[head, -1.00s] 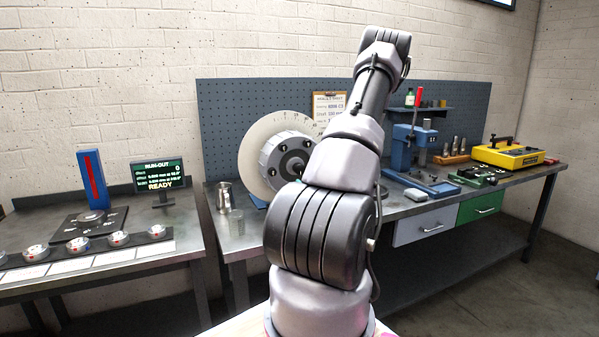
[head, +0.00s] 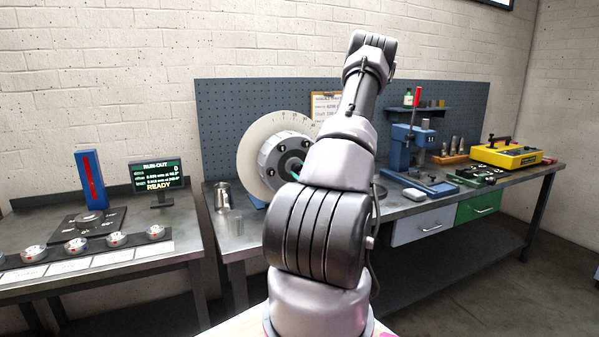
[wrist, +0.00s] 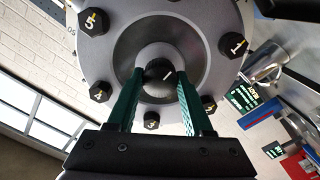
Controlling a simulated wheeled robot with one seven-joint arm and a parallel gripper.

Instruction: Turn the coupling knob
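The coupling knob (wrist: 160,72) shows in the wrist view as a small dark round end with a white mark, at the centre of a grey recessed hub. My gripper (wrist: 161,80) has two green fingers, one on each side of the knob. The fingers stand well apart, and I cannot tell whether either touches the knob. In the head view, the grey hub (head: 271,160) is mounted on a pale graduated disc (head: 250,150). A green finger shows at the hub's middle, while my arm hides the hub's right part and the knob.
Numbered dark bolts (wrist: 93,21) ring the hub. A metal cup (head: 222,197) stands left of the disc. A blue press (head: 410,150) and a yellow case (head: 508,153) are on the bench at right. A screen (head: 157,174) at left reads READY.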

